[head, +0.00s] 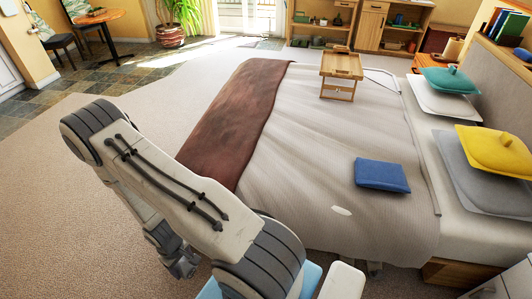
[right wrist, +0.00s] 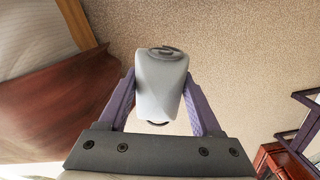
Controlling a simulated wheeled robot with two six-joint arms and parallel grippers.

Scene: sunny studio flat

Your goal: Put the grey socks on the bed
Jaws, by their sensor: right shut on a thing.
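The bed (head: 310,150) has a pale ribbed cover and a brown throw (head: 240,120) across its foot end. My right gripper (right wrist: 160,88) is shut on a pale grey rolled bundle, the grey socks (right wrist: 160,85), which sits between its two fingers over beige carpet. In the head view my right arm bends over in front of the bed's foot, and its gripper end (head: 178,262) hangs low left of the bed; the socks cannot be made out there. My left gripper is not in view.
On the bed are a blue folded item (head: 382,175), a small white oval thing (head: 341,210), a wooden tray table (head: 341,72), and pillows with a teal (head: 448,80) and a yellow cushion (head: 495,148). The middle of the cover is clear. Carpet (head: 50,190) is open at left.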

